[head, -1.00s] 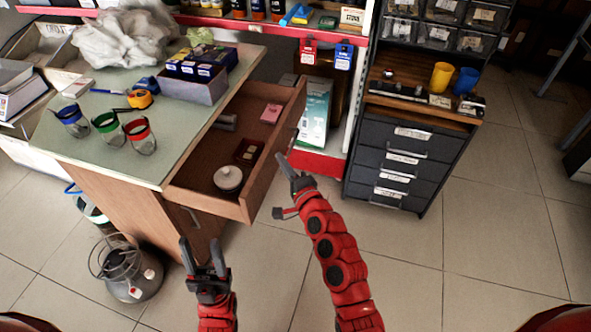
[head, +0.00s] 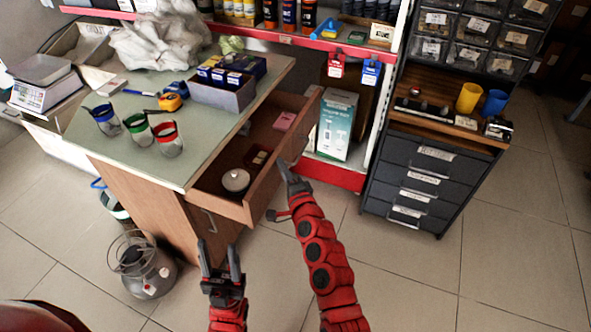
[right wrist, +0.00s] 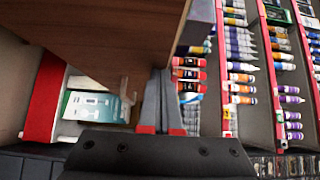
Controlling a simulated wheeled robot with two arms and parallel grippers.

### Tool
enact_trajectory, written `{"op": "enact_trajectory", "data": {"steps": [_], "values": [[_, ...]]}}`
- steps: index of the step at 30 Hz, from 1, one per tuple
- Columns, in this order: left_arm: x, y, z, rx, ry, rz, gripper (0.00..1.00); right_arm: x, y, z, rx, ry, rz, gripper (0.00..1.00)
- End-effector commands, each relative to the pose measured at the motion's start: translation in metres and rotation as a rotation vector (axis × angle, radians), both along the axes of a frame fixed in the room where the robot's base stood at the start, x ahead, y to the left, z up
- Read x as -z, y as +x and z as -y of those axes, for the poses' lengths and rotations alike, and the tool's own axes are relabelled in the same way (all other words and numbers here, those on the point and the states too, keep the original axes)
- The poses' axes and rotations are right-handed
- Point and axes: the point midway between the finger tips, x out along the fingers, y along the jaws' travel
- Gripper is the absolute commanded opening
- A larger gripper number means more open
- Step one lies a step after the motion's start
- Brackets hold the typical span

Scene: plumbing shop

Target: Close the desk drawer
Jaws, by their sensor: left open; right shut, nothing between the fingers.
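The wooden desk drawer (head: 268,188) stands partly open from the green-topped desk (head: 205,130). Inside it are a round white-lidded container (head: 235,180), a small dark red tray and a pink box (head: 285,121). My right gripper (head: 284,168) is shut and empty, with its fingertips at the outer face of the drawer front. In the right wrist view its fingers (right wrist: 160,98) reach up to the brown drawer panel (right wrist: 100,35); exact contact is hard to tell. My left gripper (head: 220,256) is open and empty, low in front of the desk's side.
A dark drawer cabinet (head: 425,180) stands to the right, and a red-edged shelf with a boxed item (head: 337,122) is behind the drawer. A grey canister (head: 142,268) is on the floor at left.

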Motion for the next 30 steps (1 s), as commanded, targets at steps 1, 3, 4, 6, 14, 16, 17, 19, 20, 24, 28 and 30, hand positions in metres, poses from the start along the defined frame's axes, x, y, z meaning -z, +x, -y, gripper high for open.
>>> {"op": "enact_trajectory", "data": {"steps": [1, 3, 4, 6, 14, 16, 17, 19, 20, 24, 28, 30], "values": [[-0.002, 0.0, 0.0, 0.0, 0.0, 0.0, 0.5, -0.003, 0.004, -0.014, -0.005, 0.004, 0.0, 0.0], [-0.002, 0.0, 0.0, 0.0, 0.0, 0.0, 0.5, -0.001, 0.009, -0.03, -0.004, 0.003, -0.001, 0.0], [-0.002, 0.0, 0.0, 0.0, 0.0, 0.0, 0.5, -0.001, 0.011, -0.038, -0.005, 0.003, -0.003, 0.0], [-0.002, 0.0, 0.0, 0.0, 0.0, 0.0, 0.5, -0.002, 0.018, -0.055, -0.005, 0.001, 0.0, 0.0], [0.004, 0.0, 0.0, 0.0, 0.0, 0.0, 0.5, 0.0, 0.033, -0.104, -0.004, -0.002, 0.001, 0.0], [0.005, 0.0, 0.0, 0.0, 0.0, 0.0, 0.5, -0.001, 0.037, -0.114, -0.002, 0.0, 0.002, 0.0], [0.006, 0.0, 0.0, 0.0, 0.0, 0.0, 0.5, 0.0, 0.038, -0.118, -0.003, -0.001, 0.0, 0.0], [0.007, 0.0, 0.0, 0.0, 0.0, 0.0, 0.5, 0.0, 0.04, -0.125, -0.003, -0.001, 0.002, 0.0], [0.008, 0.0, 0.0, 0.0, 0.0, 0.0, 0.5, 0.0, 0.041, -0.128, -0.003, -0.001, 0.002, 0.0], [0.009, 0.0, 0.0, 0.0, 0.0, 0.0, 0.5, -0.001, 0.044, -0.136, 0.0, -0.001, 0.003, 0.0], [0.009, 0.0, 0.0, 0.0, 0.0, 0.0, 0.5, 0.0, 0.045, -0.139, -0.001, -0.001, 0.0, 0.0], [0.009, 0.0, 0.0, 0.0, 0.0, 0.0, 0.5, 0.0, 0.045, -0.14, -0.001, -0.001, 0.0, 0.0]]}}
